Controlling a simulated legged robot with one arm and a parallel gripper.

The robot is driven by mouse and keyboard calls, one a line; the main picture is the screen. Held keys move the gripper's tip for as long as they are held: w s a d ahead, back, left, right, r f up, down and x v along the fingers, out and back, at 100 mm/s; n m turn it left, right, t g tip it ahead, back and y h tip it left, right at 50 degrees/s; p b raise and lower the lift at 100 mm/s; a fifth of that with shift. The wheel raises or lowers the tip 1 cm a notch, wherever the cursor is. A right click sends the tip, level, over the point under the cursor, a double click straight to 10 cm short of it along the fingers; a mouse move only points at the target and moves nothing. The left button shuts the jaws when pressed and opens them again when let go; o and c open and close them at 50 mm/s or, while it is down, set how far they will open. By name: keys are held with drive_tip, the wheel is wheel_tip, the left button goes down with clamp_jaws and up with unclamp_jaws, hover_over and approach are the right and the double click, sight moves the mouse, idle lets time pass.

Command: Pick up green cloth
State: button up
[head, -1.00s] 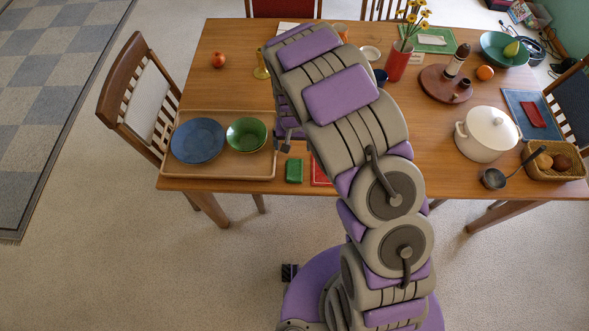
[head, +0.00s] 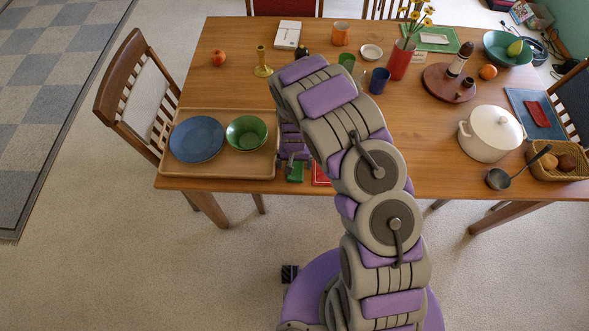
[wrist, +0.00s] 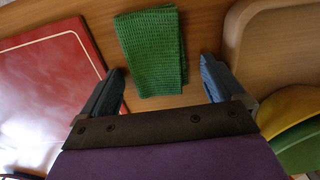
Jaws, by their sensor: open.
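The green cloth (wrist: 151,50) is a folded, waffle-textured rectangle lying flat on the wooden table. In the wrist view it sits between and just beyond the two fingers of my gripper (wrist: 162,85), which is open and empty. In the head view the cloth (head: 295,172) shows near the table's front edge, partly hidden by my gripper (head: 291,161) at its upper side. I cannot tell the height of the fingertips above the table.
A wooden tray (head: 173,165) with a blue plate (head: 197,139) and green bowl (head: 246,132) stands left of the cloth. A red item with a pale border (wrist: 50,75) lies on its other side. A white pot (head: 491,134) and wicker basket (head: 560,166) are farther right.

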sight(295, 165)
drive_tip(key=shift+c, duration=0.4)
drive_tip(key=c, duration=1.1)
drive_tip(key=shift+r, duration=0.45)
drive_tip(key=r, duration=0.1)
drive_tip(key=r+p, duration=0.1)
drive_tip(key=shift+s+d+r, duration=0.1)
drive_tip(key=shift+s+r, duration=0.2)
drive_tip(key=shift+r, duration=0.1)
drive_tip(key=s+d, duration=0.1)
drive_tip(key=s, duration=0.4)
drive_tip(key=s+d+r, duration=0.1)
drive_tip(key=s, duration=0.4)
drive_tip(key=s+d+p, duration=0.1)
drive_tip(key=s+d, duration=0.1)
drive_tip(key=s, duration=0.3)
drive_tip(key=shift+r, duration=0.15)
